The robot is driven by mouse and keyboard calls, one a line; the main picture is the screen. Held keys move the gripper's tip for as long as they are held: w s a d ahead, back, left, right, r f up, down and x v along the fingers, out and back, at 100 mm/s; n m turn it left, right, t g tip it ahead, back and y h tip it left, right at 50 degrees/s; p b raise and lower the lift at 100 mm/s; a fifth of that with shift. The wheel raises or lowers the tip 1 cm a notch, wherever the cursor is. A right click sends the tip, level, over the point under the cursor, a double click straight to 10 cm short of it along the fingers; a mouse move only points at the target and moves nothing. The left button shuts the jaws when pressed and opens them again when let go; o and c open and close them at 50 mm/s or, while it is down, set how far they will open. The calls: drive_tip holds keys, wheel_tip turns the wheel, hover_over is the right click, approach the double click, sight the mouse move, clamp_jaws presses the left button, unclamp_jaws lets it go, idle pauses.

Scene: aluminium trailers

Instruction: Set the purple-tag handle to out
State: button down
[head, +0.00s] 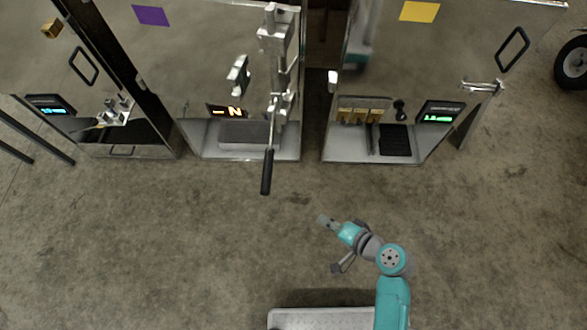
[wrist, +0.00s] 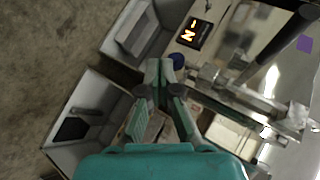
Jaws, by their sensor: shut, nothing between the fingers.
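The purple tag (head: 150,15) is on the front of the middle-left aluminium trailer. It also shows at the right edge of the wrist view (wrist: 305,44). At that trailer's right edge is a metal latch column with a long handle, whose black grip (head: 267,172) hangs down and sticks out toward me. The dark grip also shows at the upper right of the wrist view (wrist: 291,36). An orange display (head: 227,111) beside it seems to read "IN", partly unclear. My gripper (head: 324,219) is shut and empty, below and right of the grip, apart from it.
A yellow-tagged (head: 419,11) trailer stands to the right, with a green display (head: 440,112) and a horizontal metal lever (head: 482,87). Another trailer with a blue-lit display (head: 50,106) stands left. The concrete floor (head: 150,240) in front is clear.

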drive_tip(key=w+r+n+g+y, duration=0.2)
drive_tip(key=w+r+y, duration=0.2)
drive_tip(key=w+r, duration=0.2)
drive_tip(key=n+g+y, duration=0.3)
drive_tip(key=n+g, duration=0.1)
approach(271, 172)
drive_tip(key=x, duration=0.7)
drive_tip(key=shift+f, duration=0.3)
drive_tip(key=shift+w, duration=0.1)
drive_tip(key=shift+r+x, duration=0.25)
drive_tip(key=shift+x, duration=0.85)
